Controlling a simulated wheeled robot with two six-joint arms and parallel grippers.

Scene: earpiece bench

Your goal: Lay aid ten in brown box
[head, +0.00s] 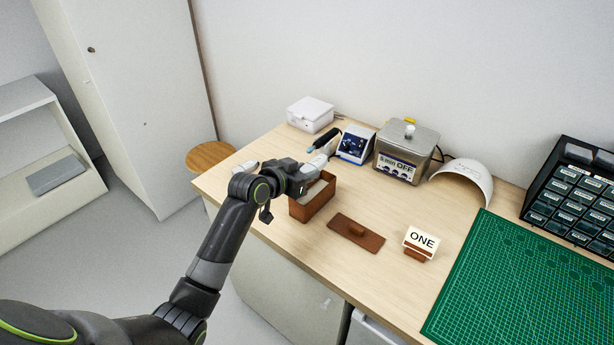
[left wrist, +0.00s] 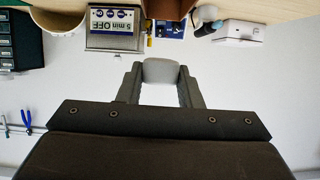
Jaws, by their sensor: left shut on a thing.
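The brown box (head: 312,207) stands open at the table's front left, pale inside. My left gripper (head: 314,167) is over the box, at its back left part. It is shut on a small pale grey, rounded aid (left wrist: 162,72), held between the fingertips in the left wrist view. I cannot read a number on it, so I cannot tell whether it is aid ten. My arm hides the box's left end. My right gripper is not in view.
A white case (head: 310,114), a blue-screened device (head: 355,144), a metal bath reading "5 min OFF" (head: 405,155) and a white arched cover (head: 465,181) stand behind. A "ONE" sign (head: 421,240), green mat (head: 525,285) and drawer unit (head: 570,195) are to the right.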

